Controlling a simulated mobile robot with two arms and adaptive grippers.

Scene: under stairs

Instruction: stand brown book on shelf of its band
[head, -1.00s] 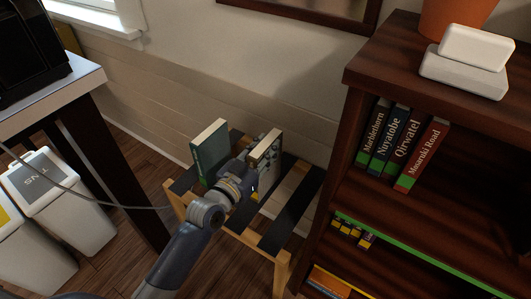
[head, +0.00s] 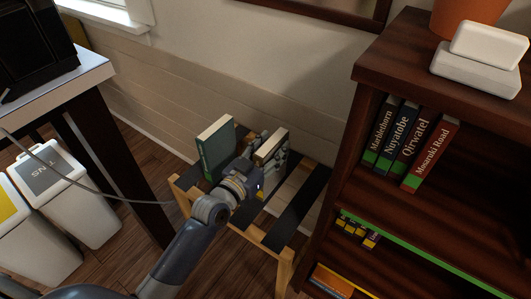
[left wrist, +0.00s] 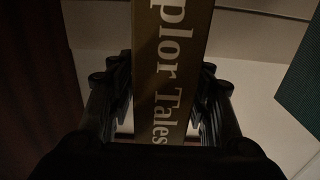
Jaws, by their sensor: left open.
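The brown book (head: 270,144) stands upright on a slatted wooden rack, right of a green book (head: 216,150). In the left wrist view, its brown spine (left wrist: 172,60) with pale letters, "plor Tales", fills the middle. My left gripper (head: 258,160) reaches it from the front left. Its dark fingers (left wrist: 163,100) lie on both sides of the spine, open, with the book between them. The gripper and arm hide the book's lower part in the head view. The dark wood bookshelf (head: 420,76) stands at the right. My right gripper is not in view.
The bookshelf's upper compartment holds several books (head: 408,145) at its left, with bare board to their right. The rack (head: 285,254) stands between a table (head: 85,75) and the bookshelf.

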